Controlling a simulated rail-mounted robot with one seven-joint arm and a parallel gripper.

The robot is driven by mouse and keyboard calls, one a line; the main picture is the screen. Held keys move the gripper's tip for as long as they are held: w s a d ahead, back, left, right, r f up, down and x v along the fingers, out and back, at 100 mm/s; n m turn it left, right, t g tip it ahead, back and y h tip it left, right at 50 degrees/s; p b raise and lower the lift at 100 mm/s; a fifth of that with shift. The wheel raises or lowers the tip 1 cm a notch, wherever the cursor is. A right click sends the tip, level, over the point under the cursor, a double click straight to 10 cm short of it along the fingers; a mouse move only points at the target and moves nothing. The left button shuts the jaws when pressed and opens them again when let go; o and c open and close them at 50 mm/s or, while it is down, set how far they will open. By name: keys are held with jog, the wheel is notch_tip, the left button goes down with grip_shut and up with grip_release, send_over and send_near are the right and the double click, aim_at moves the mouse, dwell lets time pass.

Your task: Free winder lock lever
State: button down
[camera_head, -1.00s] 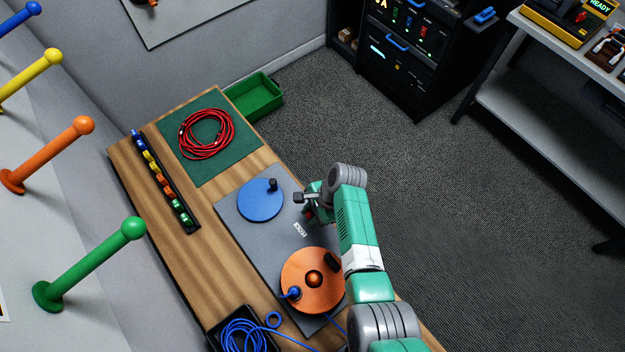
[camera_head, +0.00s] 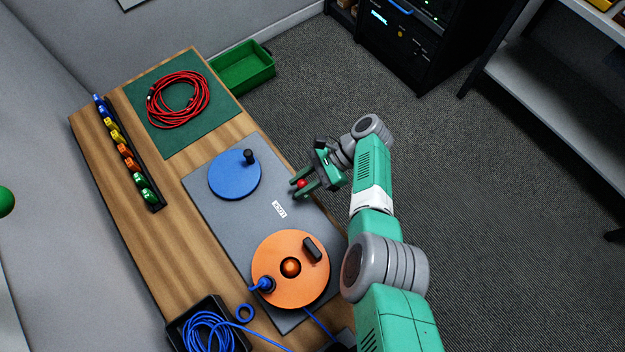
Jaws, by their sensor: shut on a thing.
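The winder is a grey base plate (camera_head: 225,215) on the wooden bench, with a blue disc (camera_head: 232,180) bearing a black crank knob (camera_head: 249,157) and an orange disc (camera_head: 275,262) with a round orange hub. A "LOCK" style label, too small to read surely, lies between the discs. A small red knob (camera_head: 302,183), apparently the lock lever's, shows at the plate's right edge. My gripper (camera_head: 303,185) is shut on this red knob, with a green finger on each side. The lever's shaft is hidden by the fingers.
A blue cable coil (camera_head: 208,332) lies in a black tray at the front, its line running by the orange disc. A red cable coil (camera_head: 178,98) rests on a green mat (camera_head: 165,145). A rack of coloured clips (camera_head: 128,155) stands left. A green bin (camera_head: 243,72) is behind.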

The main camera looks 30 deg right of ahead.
jog(key=shift+f, duration=0.1)
dwell(0.3)
jog(key=c, duration=1.2)
grip_release()
jog(key=shift+c, duration=0.2)
jog(key=b+v, duration=0.1)
jog(key=v, duration=0.6)
jog(key=shift+d+r+b, duration=0.2)
jog(key=shift+d+b, duration=0.1)
jog(key=shift+d, duration=0.05)
